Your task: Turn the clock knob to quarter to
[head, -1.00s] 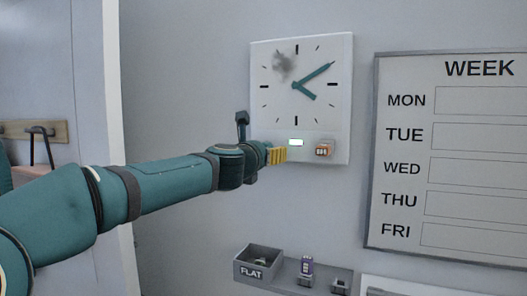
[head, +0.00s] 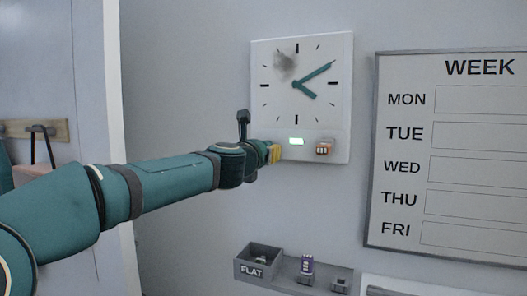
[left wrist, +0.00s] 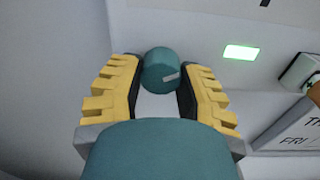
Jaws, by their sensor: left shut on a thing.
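The white wall clock (head: 327,105) hangs upright, with two teal hands (head: 311,75). The longer hand points up-right at about the two mark, the shorter one down-right at about four. The teal knob (left wrist: 158,66), with a pale pointer mark, shows in the left wrist view; in the head view my gripper hides it. My left gripper (head: 273,153) is at the clock's lower left corner. In the left wrist view its yellow fingers (left wrist: 161,76) stand on either side of the knob, shut on it. My right gripper is not in view.
A week board (head: 440,185) hangs to the right. Below is a grey tray (head: 318,285) with a box marked FLAT (head: 252,270) and a purple item (head: 307,265).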

